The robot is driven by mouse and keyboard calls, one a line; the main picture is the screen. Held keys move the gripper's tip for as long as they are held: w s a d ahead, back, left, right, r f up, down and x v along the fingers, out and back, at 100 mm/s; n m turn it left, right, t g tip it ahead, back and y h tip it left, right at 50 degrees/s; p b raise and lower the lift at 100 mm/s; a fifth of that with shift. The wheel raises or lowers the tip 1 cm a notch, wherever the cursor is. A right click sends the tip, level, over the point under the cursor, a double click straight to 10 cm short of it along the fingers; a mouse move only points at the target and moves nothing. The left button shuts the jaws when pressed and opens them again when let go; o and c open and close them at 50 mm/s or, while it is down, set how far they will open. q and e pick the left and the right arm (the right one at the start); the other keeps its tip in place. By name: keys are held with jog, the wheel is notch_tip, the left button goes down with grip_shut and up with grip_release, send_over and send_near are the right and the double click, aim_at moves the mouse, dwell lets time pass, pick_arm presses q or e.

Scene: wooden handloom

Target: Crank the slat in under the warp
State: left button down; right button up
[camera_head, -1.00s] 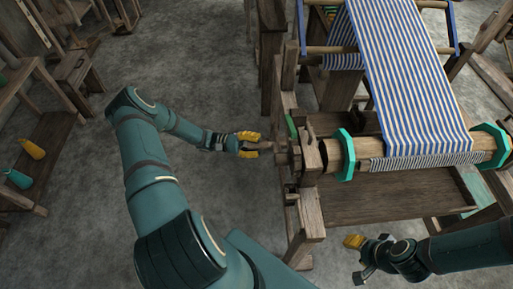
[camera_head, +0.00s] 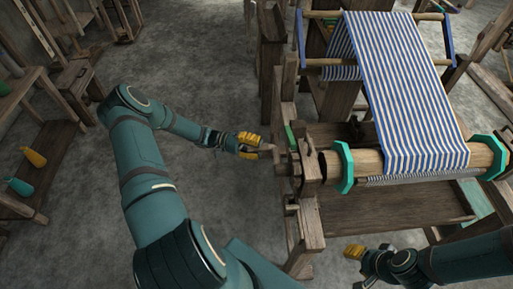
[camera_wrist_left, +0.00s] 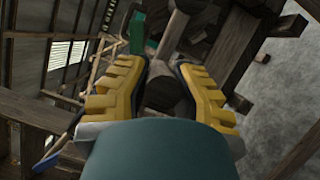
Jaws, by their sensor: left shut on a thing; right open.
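The blue-and-white striped warp (camera_head: 412,95) runs down over the wooden beam (camera_head: 368,162), which has teal octagonal flanges (camera_head: 344,167) at its ends. My left gripper (camera_head: 262,148), with yellow fingers, is shut on the crank handle (camera_head: 267,148) at the left of the loom frame. In the left wrist view the handle's dark round grip (camera_wrist_left: 163,94) sits between my fingers (camera_wrist_left: 158,90). My right gripper (camera_head: 358,262) is open and empty, low in front of the loom and apart from it. I cannot clearly tell a slat; a thin grey striped edge (camera_head: 420,178) shows under the beam.
The loom's wooden posts (camera_head: 305,225) stand close right of my left gripper. A wooden board (camera_head: 385,222) lies below the beam. A shelf with a yellow bottle (camera_head: 34,158) and a teal bottle (camera_head: 19,186) is at far left. The floor between is clear.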

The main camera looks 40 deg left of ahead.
pick_arm(q)
jog(key=shift+d+r, duration=0.2)
jog(key=shift+r, duration=0.1)
dwell(0.4)
jog(key=c, duration=0.7)
grip_release()
jog(key=shift+s, duration=0.1)
jog(key=shift+c, duration=0.2)
jog(key=shift+a, duration=0.15)
jog(key=shift+s+a+f, duration=0.1)
jog(key=shift+a, duration=0.25)
jog(key=v, duration=1.1)
